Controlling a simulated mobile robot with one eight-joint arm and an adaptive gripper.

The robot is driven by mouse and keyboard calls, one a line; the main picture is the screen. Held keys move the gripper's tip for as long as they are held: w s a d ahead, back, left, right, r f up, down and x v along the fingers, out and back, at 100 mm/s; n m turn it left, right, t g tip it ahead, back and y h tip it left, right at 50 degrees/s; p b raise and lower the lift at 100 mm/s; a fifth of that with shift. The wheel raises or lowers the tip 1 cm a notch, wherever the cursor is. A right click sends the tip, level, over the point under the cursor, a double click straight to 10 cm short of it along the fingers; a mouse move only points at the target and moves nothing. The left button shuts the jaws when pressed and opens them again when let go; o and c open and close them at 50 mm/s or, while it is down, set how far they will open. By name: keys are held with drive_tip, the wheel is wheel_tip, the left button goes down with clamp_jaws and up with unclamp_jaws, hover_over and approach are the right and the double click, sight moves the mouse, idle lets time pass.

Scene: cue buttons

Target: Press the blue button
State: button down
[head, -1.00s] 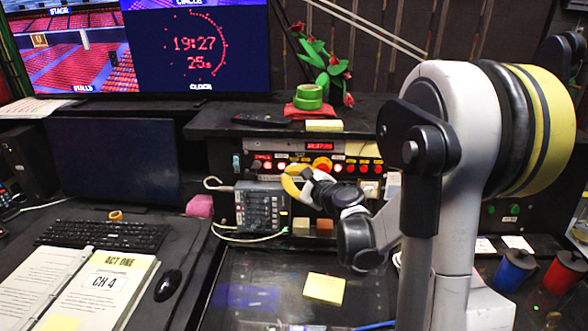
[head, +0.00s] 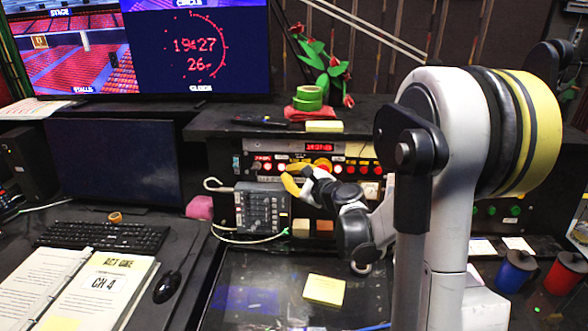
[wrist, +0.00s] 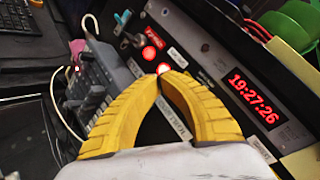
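The button panel (head: 350,149) runs along the back of the desk, with red, white and yellow buttons in a row. No button that I can clearly make out as blue shows in either view. My gripper (head: 288,185) is in front of the panel's left part, above the grey keypad box. In the wrist view my gripper (wrist: 172,78) has its two yellow fingers meeting at the tips, with nothing seen between them. Another lit red button (wrist: 149,53) shows just beyond.
A grey keypad box (head: 262,208) with cables stands left of my gripper. A red digital clock (wrist: 252,98) is on the panel. Green tape rolls (head: 308,97) lie on the shelf above.

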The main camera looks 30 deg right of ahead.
drive_tip(key=shift+w, duration=0.1)
idle(0.7)
drive_tip(key=shift+w+d, duration=0.25)
drive_tip(key=shift+w+d+f+b, duration=0.1)
drive_tip(key=shift+w+d+b, duration=0.15)
drive_tip(key=shift+w+b, duration=0.1)
idle(0.8)
drive_tip(key=shift+s, duration=0.1)
drive_tip(key=shift+s+a, duration=0.5)
drive_tip(key=shift+s, duration=0.1)
drive_tip(key=s+a, duration=0.2)
drive_tip(key=s+r, duration=0.1)
drive_tip(key=s, duration=0.1)
drive_tip(key=shift+s+a, duration=0.1)
drive_tip(key=shift+a, duration=0.3)
idle(0.9)
